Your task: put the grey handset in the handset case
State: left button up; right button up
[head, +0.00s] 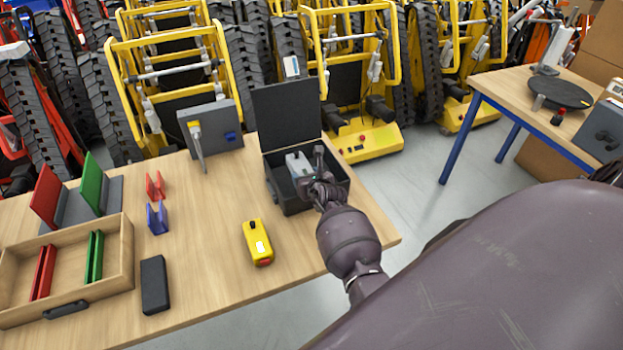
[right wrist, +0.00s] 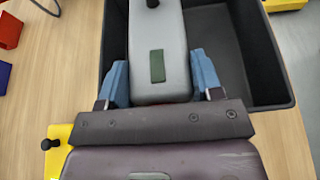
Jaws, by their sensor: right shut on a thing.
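The grey handset (head: 296,162) is between the fingers of my right gripper (head: 314,180), over the left part of the handset case. It also shows in the right wrist view (right wrist: 160,40), held by the blue fingertips (right wrist: 162,82) on either side. The handset case (head: 293,207) is a black box with its lid (head: 287,110) standing open at the back. In the right wrist view its dark wall (right wrist: 272,55) lies right of the handset. I cannot tell whether the handset touches the case floor. My left gripper is not in view.
A yellow handset (head: 258,243) and a black block (head: 154,284) lie on the wooden table. A wooden tray (head: 122,255) with red and green pieces is at left. A grey box (head: 212,127) stands behind.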

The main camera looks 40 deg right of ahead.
jog(key=shift+f, duration=0.1)
jog(key=shift+a, duration=0.1)
jog(key=shift+f, duration=0.35)
jog(key=shift+s+f, duration=0.15)
jog(key=shift+f, duration=0.1)
jog(key=o, duration=0.8)
jog(key=shift+f, duration=0.1)
jog(key=shift+c, duration=0.2)
jog(key=o, duration=0.3)
